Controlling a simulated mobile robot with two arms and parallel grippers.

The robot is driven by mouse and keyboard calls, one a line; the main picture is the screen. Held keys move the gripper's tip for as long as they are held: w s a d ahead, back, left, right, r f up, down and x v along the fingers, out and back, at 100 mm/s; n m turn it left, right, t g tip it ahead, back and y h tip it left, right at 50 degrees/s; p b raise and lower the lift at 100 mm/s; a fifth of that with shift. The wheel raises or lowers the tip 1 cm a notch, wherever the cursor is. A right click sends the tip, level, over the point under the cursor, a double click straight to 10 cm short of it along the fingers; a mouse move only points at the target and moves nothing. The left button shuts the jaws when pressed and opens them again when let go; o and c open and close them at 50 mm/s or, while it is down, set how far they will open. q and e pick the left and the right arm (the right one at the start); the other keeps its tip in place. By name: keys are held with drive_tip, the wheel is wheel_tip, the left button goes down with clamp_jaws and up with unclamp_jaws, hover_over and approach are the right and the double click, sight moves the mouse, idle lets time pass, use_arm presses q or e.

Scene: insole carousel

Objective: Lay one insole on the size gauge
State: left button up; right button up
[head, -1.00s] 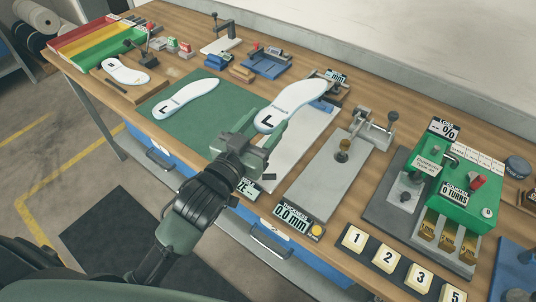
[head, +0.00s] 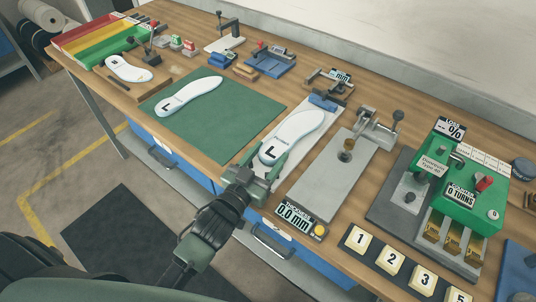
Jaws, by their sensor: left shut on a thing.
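My left gripper (head: 268,170) is shut on the heel end of a white insole (head: 297,130) marked L. The insole lies over the pale plate of the size gauge (head: 325,128), its toe pointing to the blue stop (head: 324,101) at the far end. I cannot tell whether it touches the plate or hovers just above it. A second white insole (head: 190,95) marked L lies on the green mat (head: 245,112). My right gripper is not in view.
To the right stand a thickness gauge (head: 325,181) with a lever clamp, and a green tester (head: 467,187). Numbered blocks (head: 392,261) line the front edge. Another insole (head: 128,68) lies on a wooden board at the left. The mat's right part is bare.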

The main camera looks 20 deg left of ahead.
use_arm(q)
drive_tip(key=shift+s+f+b, duration=0.15)
drive_tip(key=shift+f+b, duration=0.15)
drive_tip(key=shift+f, duration=0.45)
drive_tip(key=o, duration=1.4)
drive_tip(key=shift+f, duration=0.15)
drive_tip(key=shift+c, duration=0.2)
drive_tip(key=shift+r, duration=0.25)
drive_tip(key=shift+r+p, duration=0.4)
drive_tip(key=shift+r, duration=0.05)
drive_tip(key=b+v, duration=0.2)
drive_tip(key=v, duration=0.8)
drive_tip(key=shift+s+a, duration=0.15)
drive_tip(key=shift+s, duration=0.1)
drive_tip(key=shift+s+a+r, duration=0.1)
drive_tip(key=shift+s+r, duration=0.15)
drive_tip(key=shift+s, duration=0.35)
